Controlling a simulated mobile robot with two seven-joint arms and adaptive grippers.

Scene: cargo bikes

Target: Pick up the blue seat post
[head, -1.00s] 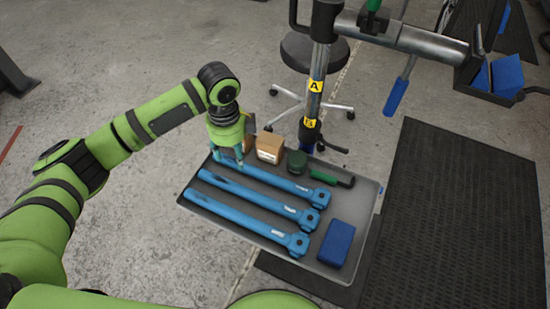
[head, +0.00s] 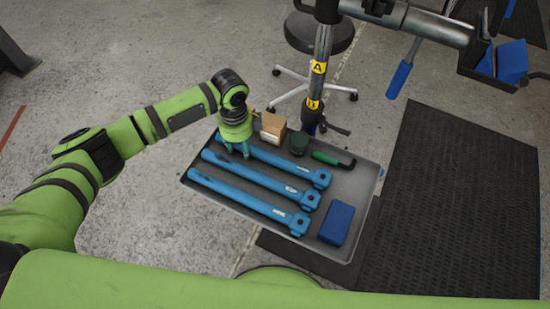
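Three blue seat posts lie side by side on a grey tray (head: 346,253): a far one (head: 282,163), a middle one (head: 250,175) and a near one (head: 240,196). Each has a clamp head at its right end. My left gripper (head: 238,152) points down at the left end of the far post, with its fingertips at the tube. Its fingers look spaced apart, but I cannot tell whether they press on the post. The far post lies on the tray or very close to it. My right gripper is out of view.
The tray also holds a cardboard box (head: 273,127), a dark green round item (head: 299,143), a green-handled tool (head: 332,160) and a blue block (head: 337,222). A repair-stand post (head: 321,60) rises behind it. A black mat (head: 460,200) lies to the right.

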